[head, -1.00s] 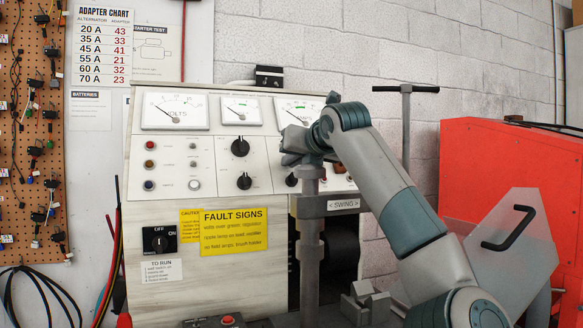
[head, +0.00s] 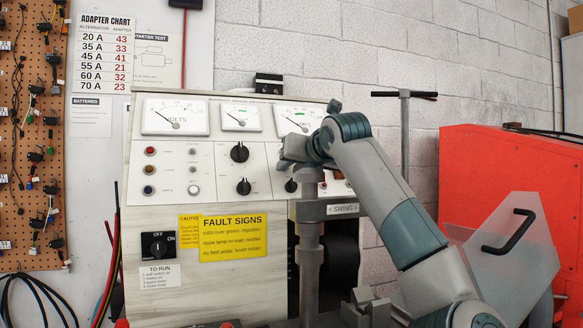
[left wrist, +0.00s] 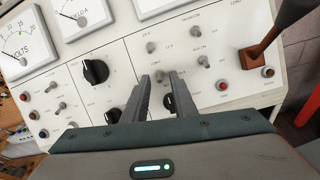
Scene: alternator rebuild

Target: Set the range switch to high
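The white test panel (head: 165,230) carries dials, knobs and small toggles. I cannot read which control is the range switch. In the left wrist view several metal toggles show beyond my fingers, such as an upper toggle (left wrist: 185,32) and a right toggle (left wrist: 203,61). A large black knob (left wrist: 96,71) lies left of the fingers, and a smaller knob (left wrist: 168,101) shows partly behind the right finger. My left gripper (left wrist: 160,78) is open and empty before the panel; in the head view it (head: 284,158) hides some controls. My right gripper is not in view.
A grey post (head: 310,255) stands in front of the panel beneath my gripper. A red cabinet (head: 495,165) stands at right. Yellow signs (head: 233,238) and an off/on switch (head: 158,244) are lower left.

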